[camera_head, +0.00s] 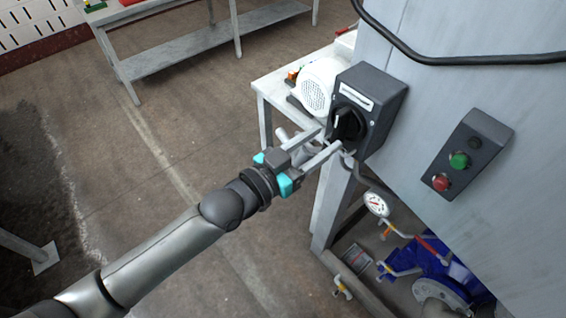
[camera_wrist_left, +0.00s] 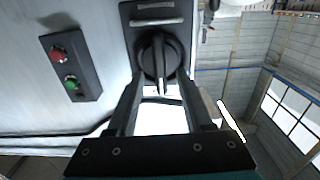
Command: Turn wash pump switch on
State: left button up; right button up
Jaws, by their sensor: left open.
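The wash pump switch is a black rotary knob (camera_head: 347,123) on a dark grey box (camera_head: 385,97) fixed to the grey cabinet. The knob (camera_wrist_left: 160,58) also shows in the left wrist view, with its ridge running roughly up and down in that picture. A pale label plate sits on the box beside the knob. My left gripper (camera_head: 329,143) is open, its two fingers pointing at the knob. In the left wrist view the fingertips (camera_wrist_left: 160,80) lie to either side of the knob's lower part; I cannot tell whether they touch it. My right gripper is not in view.
A second panel (camera_head: 467,155) with a green and a red button is on the cabinet to the right. A black cable (camera_head: 450,58) crosses above. A gauge (camera_head: 376,204) and blue pump (camera_head: 440,272) are below.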

pick_arm(q)
jog(key=v, duration=1)
